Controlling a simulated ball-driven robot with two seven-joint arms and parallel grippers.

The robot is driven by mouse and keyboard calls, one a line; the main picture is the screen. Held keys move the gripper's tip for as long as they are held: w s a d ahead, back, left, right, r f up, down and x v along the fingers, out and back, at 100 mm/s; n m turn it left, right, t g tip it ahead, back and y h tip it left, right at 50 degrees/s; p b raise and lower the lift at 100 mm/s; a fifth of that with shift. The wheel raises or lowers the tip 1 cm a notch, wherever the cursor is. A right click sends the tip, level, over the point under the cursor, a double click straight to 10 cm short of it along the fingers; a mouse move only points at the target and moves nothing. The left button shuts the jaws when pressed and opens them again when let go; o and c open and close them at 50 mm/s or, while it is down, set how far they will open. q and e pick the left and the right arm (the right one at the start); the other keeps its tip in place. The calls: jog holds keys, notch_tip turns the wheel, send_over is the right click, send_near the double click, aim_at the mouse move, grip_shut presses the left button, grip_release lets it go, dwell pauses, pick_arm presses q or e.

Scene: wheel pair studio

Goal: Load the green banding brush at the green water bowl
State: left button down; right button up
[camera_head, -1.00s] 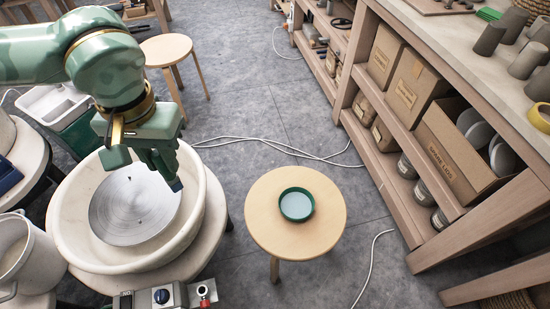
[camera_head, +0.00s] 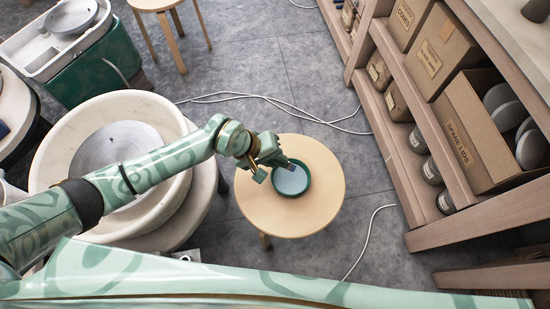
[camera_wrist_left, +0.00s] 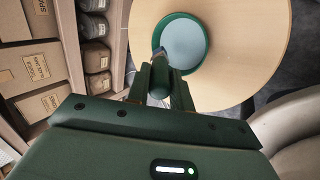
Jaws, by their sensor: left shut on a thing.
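The green water bowl (camera_head: 303,190) stands on a round wooden stool (camera_head: 325,215), with pale blue-grey water inside. It also shows in the wrist view (camera_wrist_left: 201,56). My left gripper (camera_head: 271,158) is over the stool at the bowl's upper-left rim. It is shut on a small brush (camera_wrist_left: 160,80), taken to be the green banding brush, mostly hidden by the fingers. In the wrist view the brush's far end overlaps the bowl's near-left rim. I cannot tell whether it touches the water. My right gripper is out of view.
The potter's wheel (camera_head: 117,142) in its cream basin (camera_head: 50,160) stands left, under my left arm. Wooden shelves (camera_head: 450,225) with cardboard boxes (camera_head: 475,140) and jars run along the right. A white cable (camera_head: 240,95) lies on the floor. Another stool (camera_head: 155,3) stands behind.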

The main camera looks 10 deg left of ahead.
pick_arm(q)
notch_tip(320, 180, down, 6)
jog(key=b, duration=0.4)
jog(key=shift+s+f, duration=0.15)
jog(key=shift+f, duration=0.05)
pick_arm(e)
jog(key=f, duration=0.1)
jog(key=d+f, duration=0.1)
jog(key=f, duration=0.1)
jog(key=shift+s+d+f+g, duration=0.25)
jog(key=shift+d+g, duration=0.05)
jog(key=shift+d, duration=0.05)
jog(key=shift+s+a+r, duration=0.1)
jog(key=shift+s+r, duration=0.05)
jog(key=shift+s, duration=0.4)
pick_arm(q)
jog(key=shift+f, duration=0.1)
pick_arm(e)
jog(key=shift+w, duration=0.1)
